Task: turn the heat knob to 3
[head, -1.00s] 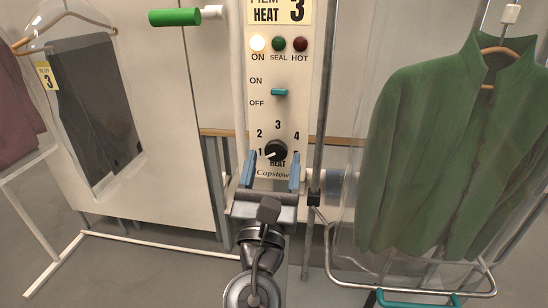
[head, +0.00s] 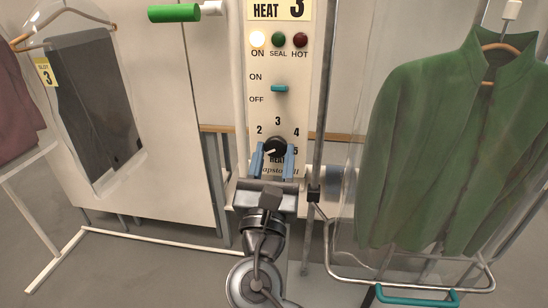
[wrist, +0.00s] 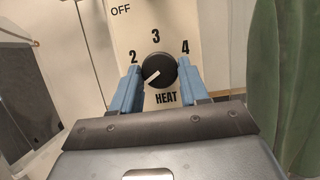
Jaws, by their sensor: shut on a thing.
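The black heat knob (head: 275,147) sits low on the cream control panel (head: 288,110), with numbers around it. Its white pointer line aims down and left, toward the 1 position, which my finger hides. In the wrist view the knob (wrist: 160,70) shows the same pointer below the 2. My gripper (head: 275,158) has its two blue fingers on either side of the knob, shut on it. The wrist view also shows my gripper (wrist: 160,82) with a finger at each side of the knob.
Above the knob are a teal on/off switch (head: 280,88), a lit ON lamp (head: 257,39), and dark SEAL and HOT lamps. A metal pole (head: 322,100) and a bagged green jacket (head: 440,150) stand close on the right. A bagged dark garment (head: 95,110) hangs left.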

